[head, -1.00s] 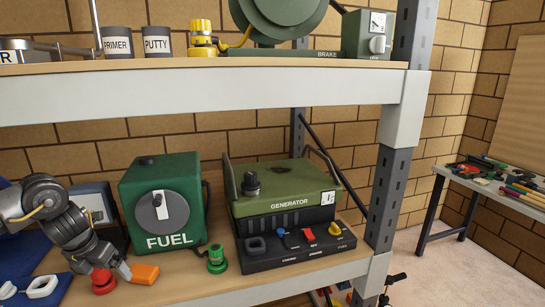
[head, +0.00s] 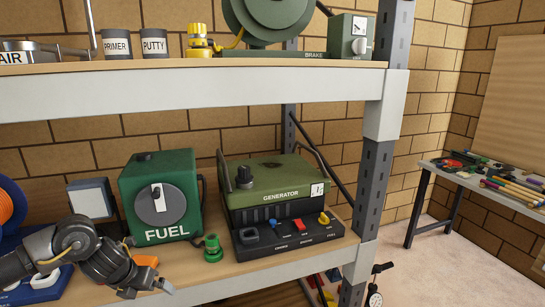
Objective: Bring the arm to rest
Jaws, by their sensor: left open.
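My left arm comes in from the left, low over the front of the lower shelf (head: 230,272). Its gripper (head: 148,288) is open, with nothing seen between the fingers, near the shelf's front edge. An orange piece (head: 146,261) shows just behind the wrist, partly hidden by it. The green fuel box (head: 182,190) with a grey dial stands behind the arm. The generator (head: 275,187), with its panel of coloured switches, stands to the right, apart from the gripper. My right gripper is not in view.
A green valve-like fitting (head: 212,248) stands between fuel box and generator. The upper shelf (head: 200,87) hangs above, with a grey post (head: 372,190) at right. A table with tools (head: 490,180) stands far right. The floor (head: 450,265) between is largely open.

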